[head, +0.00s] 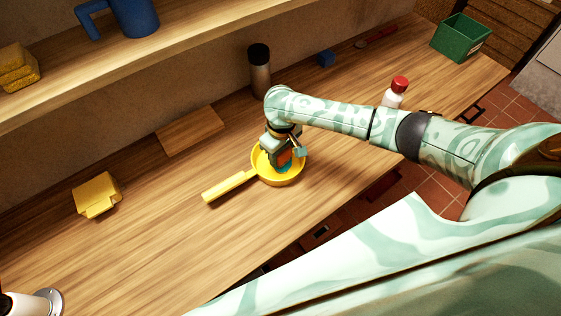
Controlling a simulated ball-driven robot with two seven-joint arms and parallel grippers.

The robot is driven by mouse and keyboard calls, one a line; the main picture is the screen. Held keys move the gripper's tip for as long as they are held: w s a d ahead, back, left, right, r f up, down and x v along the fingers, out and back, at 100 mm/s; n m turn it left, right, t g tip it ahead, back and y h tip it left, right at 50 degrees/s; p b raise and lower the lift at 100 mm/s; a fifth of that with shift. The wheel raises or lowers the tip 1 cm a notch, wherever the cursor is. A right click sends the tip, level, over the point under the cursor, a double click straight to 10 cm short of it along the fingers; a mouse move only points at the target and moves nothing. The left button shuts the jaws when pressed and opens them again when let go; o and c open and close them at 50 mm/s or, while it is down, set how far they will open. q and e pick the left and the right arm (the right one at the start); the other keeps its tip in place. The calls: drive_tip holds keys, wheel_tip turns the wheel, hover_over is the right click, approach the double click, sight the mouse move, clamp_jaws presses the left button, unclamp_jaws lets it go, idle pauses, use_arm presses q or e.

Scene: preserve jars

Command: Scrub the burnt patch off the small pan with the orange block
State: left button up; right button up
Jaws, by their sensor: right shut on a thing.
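The small pan (288,181) is yellow and sits on the wooden counter in the middle of the head view. Its handle (230,187) points to the lower left. My right gripper (284,160) reaches down into the pan from above and is shut on the orange block (285,156). Only a small orange part of the block shows between the fingers, low inside the pan. I cannot tell whether it touches the pan floor. I cannot make out the burnt patch; the gripper covers much of the pan's inside. My left gripper is not in view.
A shelf (200,51) holds a blue jug (135,16).

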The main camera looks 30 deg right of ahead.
drive_tip(key=shift+f, duration=0.6)
drive_tip(key=shift+f, duration=0.3)
drive_tip(key=shift+w+d+r, duration=0.15)
drive_tip(key=shift+w+d, duration=0.05)
drive_tip(key=shift+d, duration=0.35)
drive_tip(key=shift+w+d+r, duration=0.1)
drive_tip(key=shift+w+d, duration=0.05)
drive_tip(key=shift+d, duration=0.35)
drive_tip(key=shift+f, duration=0.2)
drive_tip(key=shift+s+a+r, duration=0.1)
drive_tip(key=shift+s+a, duration=0.05)
drive_tip(key=shift+a, duration=0.8)
drive_tip(key=shift+s+a+r, duration=0.1)
drive_tip(key=shift+a, duration=0.8)
drive_tip(key=shift+f, duration=0.2)
